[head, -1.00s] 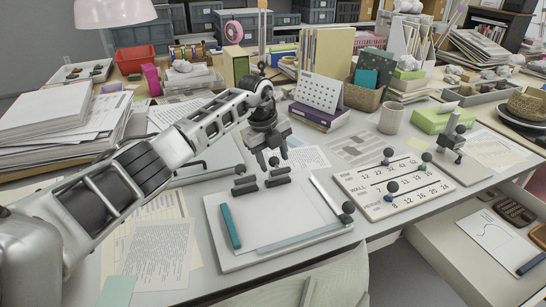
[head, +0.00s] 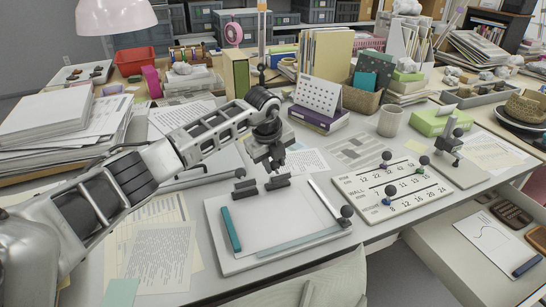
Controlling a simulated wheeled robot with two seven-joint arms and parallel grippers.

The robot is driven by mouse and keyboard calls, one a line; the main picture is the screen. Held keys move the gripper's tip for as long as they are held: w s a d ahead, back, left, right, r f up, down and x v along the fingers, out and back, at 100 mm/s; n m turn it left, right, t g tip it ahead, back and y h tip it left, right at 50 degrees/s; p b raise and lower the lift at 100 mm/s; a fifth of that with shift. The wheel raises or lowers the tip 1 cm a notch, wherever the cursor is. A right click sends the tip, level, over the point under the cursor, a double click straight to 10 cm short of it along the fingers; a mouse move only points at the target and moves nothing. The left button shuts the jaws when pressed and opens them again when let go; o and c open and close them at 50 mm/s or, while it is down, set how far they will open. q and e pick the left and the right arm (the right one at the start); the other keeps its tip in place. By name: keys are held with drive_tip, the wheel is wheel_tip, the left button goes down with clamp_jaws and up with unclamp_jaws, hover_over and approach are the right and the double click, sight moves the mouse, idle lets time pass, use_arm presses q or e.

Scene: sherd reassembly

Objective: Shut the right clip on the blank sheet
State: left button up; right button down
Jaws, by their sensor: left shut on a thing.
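The board (head: 222,262) lies on the desk with the blank sheet (head: 275,215) on it. Two dark clips sit at its far edge: the left clip (head: 245,190) and the right clip (head: 278,183). The left clip has a round dark knob (head: 240,173) on top. My left gripper (head: 273,165) is directly above the right clip, shut on its knob, which the fingers mostly hide. I cannot tell whether either clip's jaw is pressed on the sheet. My right gripper is not in view.
A teal strip (head: 231,229) lies on the board's left side. A pale ruler with a dark knob (head: 346,211) lies along its right side. A numbered slider panel (head: 398,186) stands to the right, and a mug (head: 390,122) behind it. Paper stacks (head: 60,122) fill the left.

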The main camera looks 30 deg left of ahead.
use_arm(q)
drive_tip(key=shift+s+d+t+y, duration=0.25)
drive_tip(key=shift+d+t+y, duration=0.1)
drive_tip(key=shift+t+y, duration=0.25)
drive_tip(key=shift+s+d+f+m+t+y+b, duration=0.1)
drive_tip(key=shift+s+d+m+t+y+b, duration=0.25)
drive_tip(key=shift+t+y+b, duration=0.6)
drive_tip(key=shift+s+d+b, duration=0.1)
drive_tip(key=shift+d+b, duration=0.1)
drive_tip(key=shift+b, duration=0.7)
drive_tip(key=shift+s+d+y+b, duration=0.1)
drive_tip(key=shift+y+b, duration=0.15)
drive_tip(key=shift+b, duration=0.05)
drive_tip(key=shift+r, duration=0.2)
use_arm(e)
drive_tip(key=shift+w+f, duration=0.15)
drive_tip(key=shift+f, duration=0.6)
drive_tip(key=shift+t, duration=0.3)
